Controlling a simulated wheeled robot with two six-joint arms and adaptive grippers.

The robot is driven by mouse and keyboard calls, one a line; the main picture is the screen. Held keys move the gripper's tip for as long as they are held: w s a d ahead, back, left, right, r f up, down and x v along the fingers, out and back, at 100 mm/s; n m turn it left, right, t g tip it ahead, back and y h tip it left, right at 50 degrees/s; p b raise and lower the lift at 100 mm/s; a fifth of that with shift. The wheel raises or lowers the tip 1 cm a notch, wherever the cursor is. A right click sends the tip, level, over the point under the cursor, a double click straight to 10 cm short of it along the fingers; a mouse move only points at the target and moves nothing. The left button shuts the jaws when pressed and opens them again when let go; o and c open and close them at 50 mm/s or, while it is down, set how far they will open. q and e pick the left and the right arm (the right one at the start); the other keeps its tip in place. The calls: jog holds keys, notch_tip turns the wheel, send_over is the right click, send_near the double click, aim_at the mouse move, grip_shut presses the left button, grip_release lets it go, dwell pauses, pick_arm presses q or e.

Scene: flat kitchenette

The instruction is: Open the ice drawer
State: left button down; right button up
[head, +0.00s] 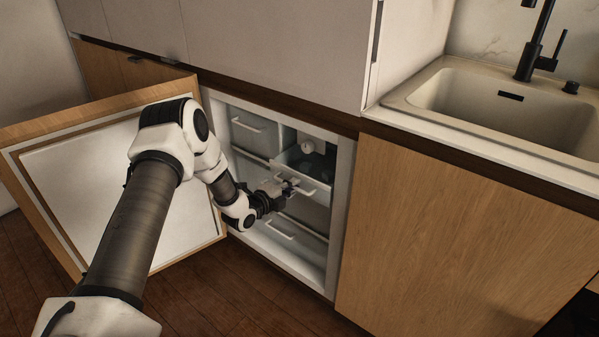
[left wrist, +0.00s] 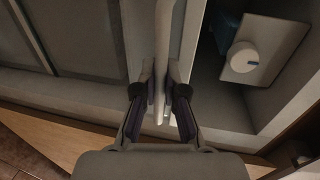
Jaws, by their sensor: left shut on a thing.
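My left gripper (head: 287,188) reaches into the open freezer compartment and is shut on a light drawer handle (head: 306,190) in the middle of it. In the left wrist view the two fingers (left wrist: 163,85) lie on either side of this handle (left wrist: 163,45). The handle belongs to the middle drawer (head: 312,211), partly hidden by my gripper and arm. I cannot tell from any label which drawer is the ice drawer. My right gripper is not in view.
The freezer door (head: 95,185) stands wide open on the left, behind my left arm. An upper-left drawer (head: 253,128), a lower drawer (head: 288,238) and a round white dial (head: 307,147) are inside. A wooden cabinet panel (head: 440,240) closes off the right side below the sink (head: 510,105).

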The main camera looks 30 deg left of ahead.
pick_arm(q)
jog(key=d+f+p+v, duration=0.1)
jog(key=f+p+v, duration=0.1)
jog(key=p+v, duration=0.6)
jog(key=a+v, duration=0.1)
jog(key=v, duration=0.5)
jog(key=shift+f, duration=0.3)
jog(key=c, duration=1.5)
grip_release()
jog(key=shift+v, duration=5.9)
